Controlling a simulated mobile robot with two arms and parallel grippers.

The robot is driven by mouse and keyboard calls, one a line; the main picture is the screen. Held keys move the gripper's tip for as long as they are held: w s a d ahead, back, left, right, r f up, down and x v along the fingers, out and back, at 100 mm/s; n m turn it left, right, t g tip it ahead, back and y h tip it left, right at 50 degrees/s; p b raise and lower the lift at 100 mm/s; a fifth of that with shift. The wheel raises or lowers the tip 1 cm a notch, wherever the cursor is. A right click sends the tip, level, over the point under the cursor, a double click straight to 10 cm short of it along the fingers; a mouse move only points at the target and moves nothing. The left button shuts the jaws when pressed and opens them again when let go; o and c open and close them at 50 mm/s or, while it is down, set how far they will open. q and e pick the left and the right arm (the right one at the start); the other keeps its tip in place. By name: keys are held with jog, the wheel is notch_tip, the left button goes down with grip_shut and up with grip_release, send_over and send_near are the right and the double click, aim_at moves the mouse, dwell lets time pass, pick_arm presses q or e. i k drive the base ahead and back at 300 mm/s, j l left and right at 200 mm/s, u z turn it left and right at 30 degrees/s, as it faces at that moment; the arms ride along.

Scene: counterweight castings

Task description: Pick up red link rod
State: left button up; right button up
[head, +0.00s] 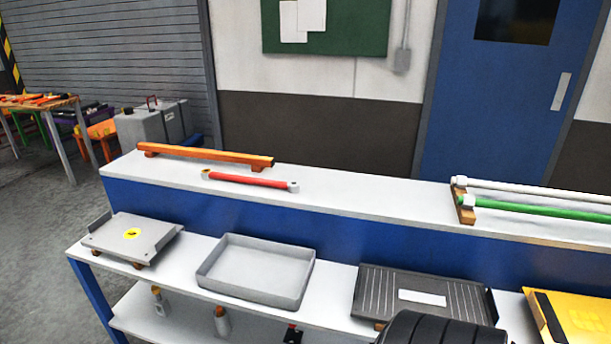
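The red link rod (250,180) lies on the raised white shelf (345,194) of the blue bench, left of the middle in the head view. Neither of my grippers can be seen in this view.
An orange bar (205,155) on feet lies just behind the rod. White (540,190) and green (545,209) rods rest on a wooden support at right. On the lower shelf are a grey plate (125,240), an empty grey tray (255,270), a dark ribbed panel (400,291) and a yellow item (580,315).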

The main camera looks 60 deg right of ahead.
aim_at(293, 186)
jog(key=z, duration=0.5)
jog(key=i+l+z, duration=0.1)
jog(key=z, duration=0.85)
jog(key=i+l+z, duration=0.15)
jog(key=z, duration=0.25)
jog(key=i+z, duration=0.25)
jog(key=z, duration=0.15)
jog(key=i+z, duration=0.25)
jog(key=z, duration=0.15)
